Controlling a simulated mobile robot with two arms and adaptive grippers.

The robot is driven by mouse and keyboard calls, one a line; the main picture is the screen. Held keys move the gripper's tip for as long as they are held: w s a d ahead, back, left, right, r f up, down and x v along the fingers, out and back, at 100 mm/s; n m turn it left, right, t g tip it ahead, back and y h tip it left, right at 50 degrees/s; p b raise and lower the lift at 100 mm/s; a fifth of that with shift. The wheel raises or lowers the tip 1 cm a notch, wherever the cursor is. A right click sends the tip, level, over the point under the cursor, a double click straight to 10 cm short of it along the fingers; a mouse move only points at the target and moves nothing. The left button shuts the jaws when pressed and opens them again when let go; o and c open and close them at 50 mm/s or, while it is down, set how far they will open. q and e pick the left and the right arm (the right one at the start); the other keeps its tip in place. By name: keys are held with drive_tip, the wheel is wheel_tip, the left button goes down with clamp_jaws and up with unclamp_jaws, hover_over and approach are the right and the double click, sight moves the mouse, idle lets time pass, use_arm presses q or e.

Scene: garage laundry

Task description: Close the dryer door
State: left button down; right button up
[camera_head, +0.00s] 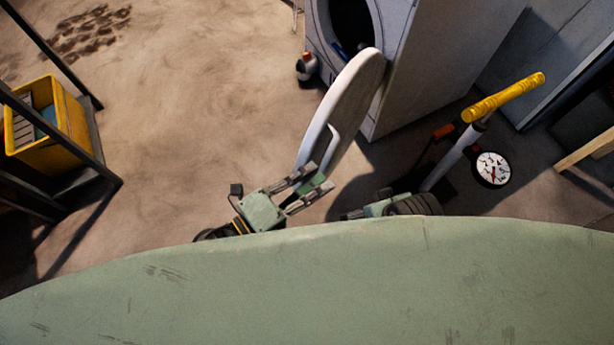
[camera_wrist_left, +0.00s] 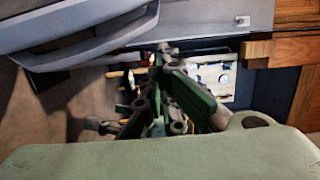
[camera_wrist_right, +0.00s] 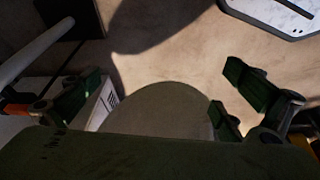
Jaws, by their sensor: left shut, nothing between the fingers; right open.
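The white dryer (camera_head: 440,60) stands at the top of the head view. Its round door (camera_head: 350,95) is open and swung out toward me, seen nearly edge-on. The dark drum opening (camera_head: 352,22) is partly visible behind it. My left gripper (camera_head: 312,186) is shut and empty at the lower edge of the door; I cannot tell whether it touches. In the left wrist view a pale curved panel, apparently the door (camera_wrist_left: 85,40), spans the upper left above the fingers. My right gripper (camera_wrist_right: 165,88) is open, its fingers spread wide; the head view shows only part of it.
A floor pump with a yellow handle (camera_head: 503,97) and a round gauge (camera_head: 492,169) stands right of the dryer. A small bottle (camera_head: 307,67) is on the floor by the dryer's left. A yellow crate (camera_head: 52,120) sits on a dark rack at left. The floor between is clear.

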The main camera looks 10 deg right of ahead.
sight(329, 157)
use_arm(q)
drive_tip(key=w+d, duration=0.4)
drive_tip(key=w, duration=0.1)
drive_tip(key=shift+w+d+f+b, duration=0.1)
drive_tip(key=shift+w+b, duration=0.1)
drive_tip(key=shift+b, duration=0.15)
drive_tip(key=shift+w+a, duration=0.4)
drive_tip(key=shift+a, duration=0.1)
use_arm(e)
drive_tip(key=shift+w+v, duration=0.2)
drive_tip(key=shift+v, duration=1.15)
use_arm(q)
drive_tip(key=shift+a, duration=0.1)
use_arm(e)
drive_tip(key=shift+d, duration=0.1)
